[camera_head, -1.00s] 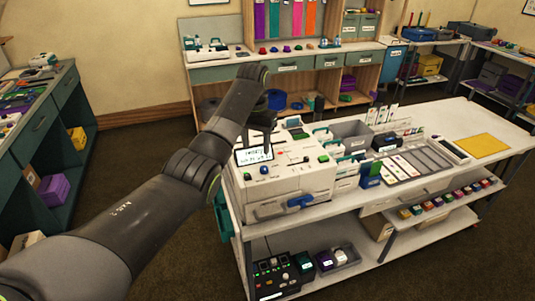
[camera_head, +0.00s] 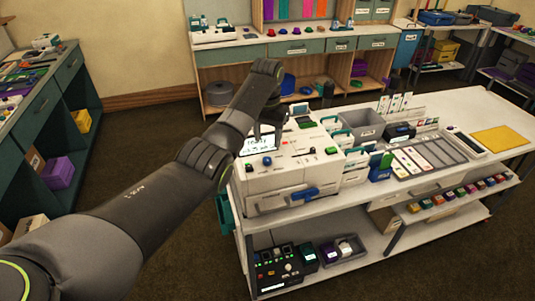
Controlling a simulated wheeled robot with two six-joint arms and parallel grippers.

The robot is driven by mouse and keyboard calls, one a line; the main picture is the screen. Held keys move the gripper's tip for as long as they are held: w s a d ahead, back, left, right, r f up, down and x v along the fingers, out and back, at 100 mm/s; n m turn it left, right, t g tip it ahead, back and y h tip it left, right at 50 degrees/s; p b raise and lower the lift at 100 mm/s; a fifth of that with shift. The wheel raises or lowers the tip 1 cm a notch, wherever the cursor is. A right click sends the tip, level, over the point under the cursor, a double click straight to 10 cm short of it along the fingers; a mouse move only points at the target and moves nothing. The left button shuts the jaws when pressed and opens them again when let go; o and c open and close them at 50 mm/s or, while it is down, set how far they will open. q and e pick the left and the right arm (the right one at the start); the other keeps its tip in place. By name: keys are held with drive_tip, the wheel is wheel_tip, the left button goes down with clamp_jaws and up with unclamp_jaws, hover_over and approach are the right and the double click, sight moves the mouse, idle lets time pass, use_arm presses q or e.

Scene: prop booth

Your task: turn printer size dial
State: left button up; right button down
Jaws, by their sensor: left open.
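The printer (camera_head: 282,183) is a white box on the near left end of the white worktable. On its top are a small lit screen (camera_head: 257,145), a blue knob (camera_head: 267,161), a green knob (camera_head: 331,150) and a red button; I cannot read which one is the size dial. A blue handle (camera_head: 305,193) is on its front. My left gripper (camera_head: 268,133) points down over the printer top, just behind and right of the screen. It is open, holds nothing visible, and its fingertips are small and dark. My right gripper is out of view.
A grey bin (camera_head: 362,126), card holders and a slotted tray (camera_head: 428,157) stand right of the printer. A yellow mat (camera_head: 499,140) lies at the far right. A black control box (camera_head: 278,270) sits on the lower shelf. Back and left benches hold other props.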

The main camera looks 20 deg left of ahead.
sight(267, 159)
use_arm(q)
drive_tip(key=f, duration=0.4)
drive_tip(key=f+p, duration=0.1)
drive_tip(key=f, duration=0.1)
drive_tip(key=shift+s, duration=0.25)
drive_tip(key=shift+f, duration=0.7)
drive_tip(key=shift+c, duration=0.2)
drive_tip(key=shift+w, duration=0.1)
drive_tip(key=c, duration=1)
